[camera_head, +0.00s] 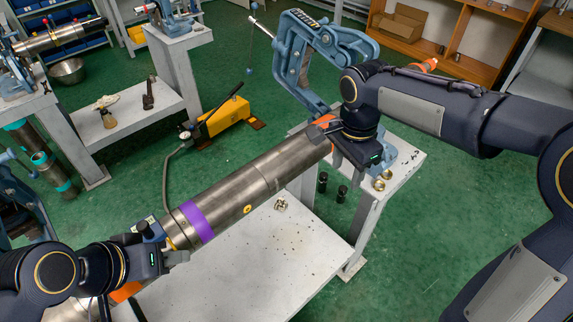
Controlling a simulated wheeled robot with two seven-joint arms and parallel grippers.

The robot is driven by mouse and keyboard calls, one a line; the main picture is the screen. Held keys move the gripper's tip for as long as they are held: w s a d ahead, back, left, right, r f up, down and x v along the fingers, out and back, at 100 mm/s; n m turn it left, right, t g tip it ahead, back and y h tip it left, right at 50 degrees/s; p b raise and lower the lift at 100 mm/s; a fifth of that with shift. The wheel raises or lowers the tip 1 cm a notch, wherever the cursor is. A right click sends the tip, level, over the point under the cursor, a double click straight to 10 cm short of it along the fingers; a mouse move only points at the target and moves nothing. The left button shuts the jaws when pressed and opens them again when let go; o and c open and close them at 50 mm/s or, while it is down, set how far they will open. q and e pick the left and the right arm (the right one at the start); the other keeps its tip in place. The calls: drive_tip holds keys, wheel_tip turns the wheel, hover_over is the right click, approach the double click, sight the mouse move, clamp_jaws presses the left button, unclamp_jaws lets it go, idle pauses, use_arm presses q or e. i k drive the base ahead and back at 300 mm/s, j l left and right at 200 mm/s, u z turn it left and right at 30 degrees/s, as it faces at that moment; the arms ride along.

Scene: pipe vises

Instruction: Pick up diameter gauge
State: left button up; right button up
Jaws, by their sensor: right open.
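I cannot make out a diameter gauge for certain. A large steel pipe (262,172) with a purple band lies slanted across the middle, its upper end at a blue vise (322,45). My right gripper (362,158) points down beside the pipe's upper end, open, with an orange part (325,121) close by. My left gripper (172,259) is at the pipe's lower end, below the purple band. Its fingers are partly hidden against the pipe, so their opening is unclear. Another orange part (126,291) shows beneath the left gripper.
A small metal fitting (281,204) lies on the white bench (262,262) under the pipe. A yellow hand pump (222,117) with a hose is on the green floor behind the pipe.

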sight(152, 230)
drive_tip(key=u, duration=1.4)
